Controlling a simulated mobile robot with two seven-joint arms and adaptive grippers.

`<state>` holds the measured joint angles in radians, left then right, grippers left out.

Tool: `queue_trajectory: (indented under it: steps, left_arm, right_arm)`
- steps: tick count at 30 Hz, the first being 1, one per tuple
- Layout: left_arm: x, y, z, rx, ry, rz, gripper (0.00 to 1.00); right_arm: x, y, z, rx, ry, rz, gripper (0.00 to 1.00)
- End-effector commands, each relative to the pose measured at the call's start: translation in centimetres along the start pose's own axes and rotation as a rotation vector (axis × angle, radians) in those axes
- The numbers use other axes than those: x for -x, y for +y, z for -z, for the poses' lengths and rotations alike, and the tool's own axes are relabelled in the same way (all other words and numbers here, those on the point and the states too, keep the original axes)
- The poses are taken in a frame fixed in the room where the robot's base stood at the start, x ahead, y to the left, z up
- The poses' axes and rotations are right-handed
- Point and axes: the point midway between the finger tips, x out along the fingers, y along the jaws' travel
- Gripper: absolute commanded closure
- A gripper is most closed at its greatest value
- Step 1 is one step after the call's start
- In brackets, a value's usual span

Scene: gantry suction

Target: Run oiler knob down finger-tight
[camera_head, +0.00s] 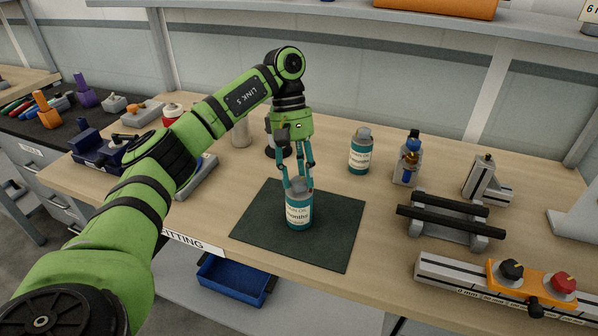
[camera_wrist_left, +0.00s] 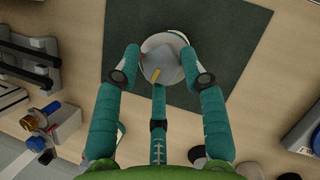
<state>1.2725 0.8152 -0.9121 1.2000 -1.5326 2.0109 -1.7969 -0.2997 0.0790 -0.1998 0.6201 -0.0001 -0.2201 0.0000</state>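A teal can (camera_head: 299,212) with a pale label and a grey top stands upright on the dark mat. Its grey conical top (camera_wrist_left: 160,52), with a short yellow mark, shows in the left wrist view. My left gripper (camera_head: 298,178) is above the can, fingers pointing down. Its teal fingers (camera_wrist_left: 158,62) close in around the can's top and appear to touch it; they partly hide its rim. A brass fitting with a blue top (camera_head: 411,148) sits on a grey block at the right, apart from my gripper; it also shows in the left wrist view (camera_wrist_left: 36,122). I cannot tell which part is the oiler knob.
The dark mat (camera_head: 258,222) has bare room around the can. A second teal can (camera_head: 360,152) stands behind. Black rails (camera_head: 450,215) and an orange-blocked bar (camera_head: 530,280) are at right. A blue bin (camera_head: 235,280) is below the table's front edge.

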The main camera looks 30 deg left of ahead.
Motion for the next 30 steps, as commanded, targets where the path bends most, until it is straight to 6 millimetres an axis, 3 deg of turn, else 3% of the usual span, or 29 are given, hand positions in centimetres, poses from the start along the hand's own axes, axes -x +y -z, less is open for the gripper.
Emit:
queue_trajectory:
  steps: [14, 30]
  left_arm:
    - [0.4, 0.1, 0.0, 0.000, 0.000, -0.001, 0.38]
    - [7.8, 0.1, 0.0, 0.001, 0.001, 0.000, 0.38]
  right_arm:
    - [0.0, 0.3, -0.2, 0.002, -0.002, -0.003, 0.60]
    - [0.0, 0.1, 0.0, 0.001, -0.001, -0.001, 0.60]
